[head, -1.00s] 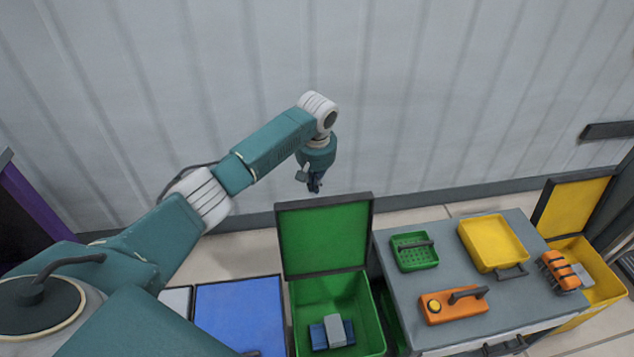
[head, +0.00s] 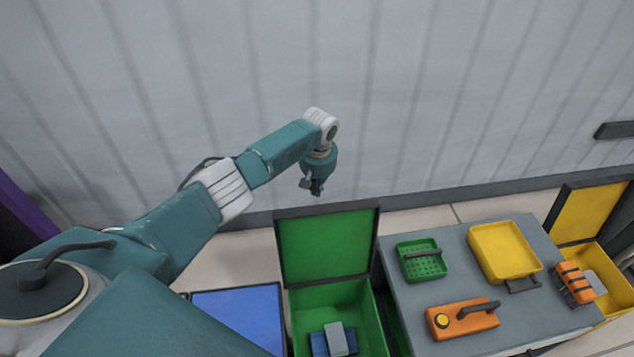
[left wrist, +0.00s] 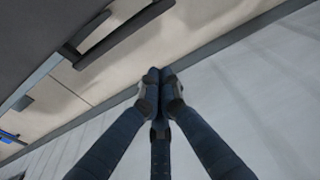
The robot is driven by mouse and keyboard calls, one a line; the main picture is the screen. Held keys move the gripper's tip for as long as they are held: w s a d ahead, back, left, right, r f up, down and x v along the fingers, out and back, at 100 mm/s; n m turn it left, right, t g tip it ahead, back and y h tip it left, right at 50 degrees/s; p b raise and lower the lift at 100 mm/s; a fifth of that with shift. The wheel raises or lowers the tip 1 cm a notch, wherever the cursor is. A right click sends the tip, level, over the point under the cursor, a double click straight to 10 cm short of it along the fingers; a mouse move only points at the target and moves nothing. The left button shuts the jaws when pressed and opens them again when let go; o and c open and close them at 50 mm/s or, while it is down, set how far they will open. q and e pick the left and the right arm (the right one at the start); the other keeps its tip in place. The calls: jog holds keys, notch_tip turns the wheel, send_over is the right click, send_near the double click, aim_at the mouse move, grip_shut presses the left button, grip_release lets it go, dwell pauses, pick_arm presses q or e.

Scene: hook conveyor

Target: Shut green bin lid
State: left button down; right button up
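The green bin (head: 368,318) stands at the bottom middle of the head view. Its lid (head: 328,247) is open and stands up at the back of the bin, its green inner face toward me. A blue and grey object (head: 333,340) lies inside the bin. My left gripper (head: 317,190) hangs in the air behind the upper edge of the lid, apart from it as far as I can tell. In the left wrist view its fingers (left wrist: 160,75) are together with nothing between them. My right gripper is not in view.
A blue-lidded bin (head: 238,317) is left of the green bin. To the right, a grey table (head: 400,285) bears a green basket (head: 421,261), a yellow tray (head: 503,252) and an orange device (head: 462,319). An open yellow bin (head: 593,262) stands beyond. A corrugated wall (head: 450,90) is behind.

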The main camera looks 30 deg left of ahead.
pick_arm(q)
jog(key=shift+s+d+p, duration=0.6)
jog(key=shift+s+p, duration=0.1)
jog(key=shift+s, duration=0.1)
jog(key=shift+s+d+p, duration=0.55)
jog(key=shift+s+p, duration=0.15)
jog(key=shift+s, duration=0.1)
